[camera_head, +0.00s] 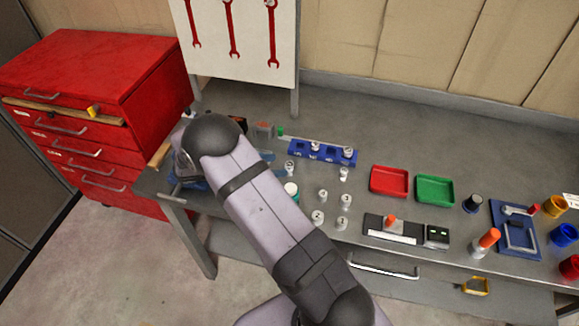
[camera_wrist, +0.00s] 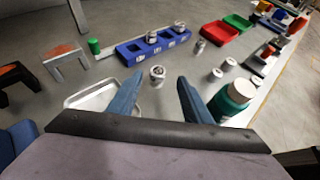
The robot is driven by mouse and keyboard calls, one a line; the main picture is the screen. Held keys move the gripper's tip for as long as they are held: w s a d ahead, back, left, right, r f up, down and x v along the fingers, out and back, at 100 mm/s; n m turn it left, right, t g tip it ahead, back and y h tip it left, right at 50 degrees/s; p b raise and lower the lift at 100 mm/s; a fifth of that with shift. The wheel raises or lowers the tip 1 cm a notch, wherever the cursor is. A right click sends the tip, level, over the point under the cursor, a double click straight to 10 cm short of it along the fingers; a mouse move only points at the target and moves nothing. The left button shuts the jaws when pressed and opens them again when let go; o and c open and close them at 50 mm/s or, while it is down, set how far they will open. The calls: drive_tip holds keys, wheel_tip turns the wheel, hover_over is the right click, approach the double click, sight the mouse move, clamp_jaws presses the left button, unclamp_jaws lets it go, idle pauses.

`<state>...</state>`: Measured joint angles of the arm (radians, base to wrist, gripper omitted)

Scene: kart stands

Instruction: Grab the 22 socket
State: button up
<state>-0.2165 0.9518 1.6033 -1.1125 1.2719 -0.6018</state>
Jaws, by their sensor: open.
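My gripper (camera_wrist: 156,92) is open and empty, with its two blue fingers spread apart. In the wrist view a silver socket (camera_wrist: 157,75) stands upright just beyond the gap between the fingertips, apart from both. It also shows in the head view (camera_head: 289,166), right of the blue fingers (camera_head: 264,162). Two more sockets (camera_wrist: 152,34) (camera_wrist: 179,27) sit in the blue rack (camera_wrist: 131,57). Other loose sockets (camera_head: 344,173) (camera_head: 322,195) (camera_head: 345,201) stand on the bench. The size marks are too small to read, so I cannot tell which is the 22.
A green bottle with a white cap (camera_wrist: 234,98) stands close to the right finger. A grey tray (camera_wrist: 96,98) lies left of the fingers. Red (camera_head: 389,181) and green (camera_head: 435,190) trays sit farther right. A tool board (camera_head: 238,35) stands behind.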

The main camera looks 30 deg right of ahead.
sight(289, 164)
drive_tip(key=shift+p+x, duration=1.45)
drive_tip(key=shift+x, duration=0.45)
drive_tip(key=shift+w+d+f, duration=0.2)
drive_tip(key=shift+d+f, duration=0.2)
drive_tip(key=shift+d, duration=0.2)
clamp_jaws()
drive_tip(key=shift+r, duration=0.1)
